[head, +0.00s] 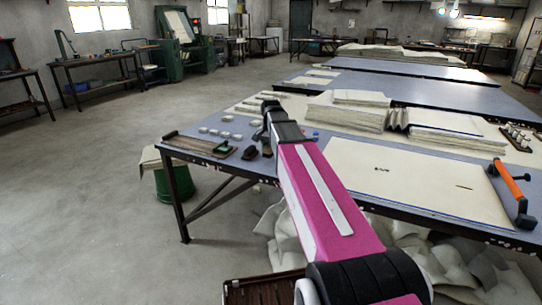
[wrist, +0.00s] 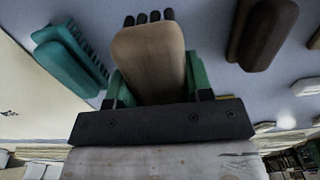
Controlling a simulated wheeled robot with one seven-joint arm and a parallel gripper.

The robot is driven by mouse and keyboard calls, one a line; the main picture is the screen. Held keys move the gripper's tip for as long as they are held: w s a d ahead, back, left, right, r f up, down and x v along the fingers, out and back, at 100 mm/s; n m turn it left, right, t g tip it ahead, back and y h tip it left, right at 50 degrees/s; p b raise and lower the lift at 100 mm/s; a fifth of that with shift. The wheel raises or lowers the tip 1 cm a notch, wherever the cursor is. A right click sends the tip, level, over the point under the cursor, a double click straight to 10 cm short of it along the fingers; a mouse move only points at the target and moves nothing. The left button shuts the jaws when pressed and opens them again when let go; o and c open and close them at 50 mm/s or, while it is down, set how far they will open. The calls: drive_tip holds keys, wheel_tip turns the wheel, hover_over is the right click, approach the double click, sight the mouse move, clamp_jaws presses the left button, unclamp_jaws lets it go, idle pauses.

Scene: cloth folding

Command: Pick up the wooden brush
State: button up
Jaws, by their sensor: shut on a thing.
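The wooden brush (wrist: 150,58) shows in the wrist view as a rounded tan block with dark bristle-like tips at its far end. My gripper (wrist: 157,82) is shut on it, with a green finger pad against each side. In the head view my magenta arm reaches over the near table, and its dark end hides the brush. I cannot tell whether the brush touches the tabletop.
A teal brush (wrist: 72,58) lies left of the held brush, and a dark brown block (wrist: 263,32) lies to its right. The blue-grey table (head: 340,139) also bears cloth stacks (head: 347,113), several pale pieces (head: 221,133) and an orange-handled tool (head: 509,183).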

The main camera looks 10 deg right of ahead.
drive_tip(key=s+a+r, duration=0.7)
drive_tip(key=s, duration=0.2)
drive_tip(key=shift+s, duration=0.15)
drive_tip(key=shift+o, duration=0.6)
drive_tip(key=shift+f, duration=0.1)
